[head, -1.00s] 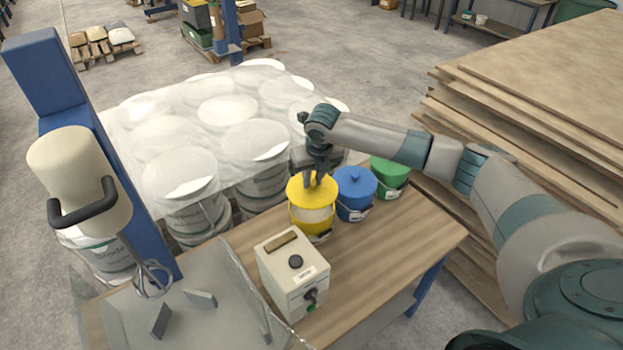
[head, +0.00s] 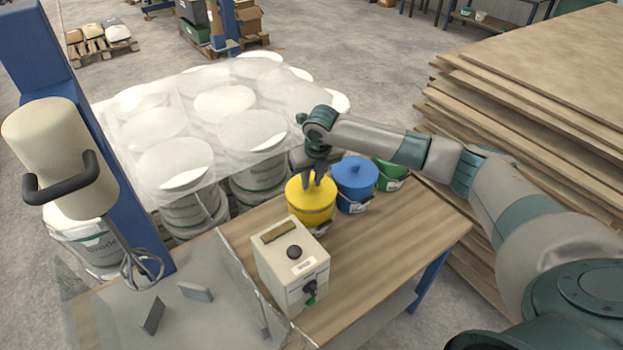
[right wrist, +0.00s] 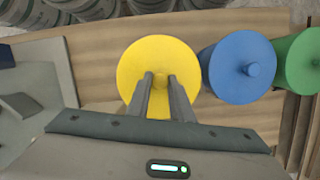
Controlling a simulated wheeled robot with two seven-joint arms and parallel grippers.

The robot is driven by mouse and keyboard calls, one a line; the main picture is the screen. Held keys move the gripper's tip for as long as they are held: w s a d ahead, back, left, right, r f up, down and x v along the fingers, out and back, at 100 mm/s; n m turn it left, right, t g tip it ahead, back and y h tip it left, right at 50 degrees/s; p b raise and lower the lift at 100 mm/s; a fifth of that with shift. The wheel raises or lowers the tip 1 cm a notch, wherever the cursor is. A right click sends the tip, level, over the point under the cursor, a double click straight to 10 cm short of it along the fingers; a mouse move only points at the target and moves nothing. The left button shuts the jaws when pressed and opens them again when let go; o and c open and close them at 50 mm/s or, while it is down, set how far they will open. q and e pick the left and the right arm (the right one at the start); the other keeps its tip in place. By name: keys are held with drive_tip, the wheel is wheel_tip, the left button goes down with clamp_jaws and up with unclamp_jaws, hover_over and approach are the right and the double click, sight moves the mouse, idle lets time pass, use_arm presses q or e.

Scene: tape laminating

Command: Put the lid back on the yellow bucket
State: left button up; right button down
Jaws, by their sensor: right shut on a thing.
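The yellow lid (head: 300,189) lies level at the top of the yellow bucket (head: 311,217), with no clear gap between them in the head view. Whether it is fully seated I cannot tell. My right gripper (head: 313,183) points down from above and is shut on the lid's knob. In the right wrist view the two fingers (right wrist: 161,85) flank the knob in the middle of the round yellow lid (right wrist: 140,62). The lid hides the bucket there. My left gripper is not in view.
A blue lidded bucket (head: 354,178) and a green bucket (head: 390,176) stand close to the right of the yellow one on the wooden table (head: 390,245). A control box (head: 290,265) stands in front. A mixer (head: 60,155) is at left, wrapped pails behind.

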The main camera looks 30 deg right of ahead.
drive_tip(key=shift+f, duration=0.75)
drive_tip(key=shift+w+r+p, duration=0.1)
drive_tip(key=shift+p, duration=0.5)
idle(1.2)
drive_tip(key=shift+f+p, duration=0.2)
drive_tip(key=shift+p, duration=0.45)
idle(1.7)
idle(0.3)
drive_tip(key=c, duration=1)
unclamp_jaws()
drive_tip(key=shift+r, duration=0.15)
drive_tip(key=shift+r+p, duration=3.35)
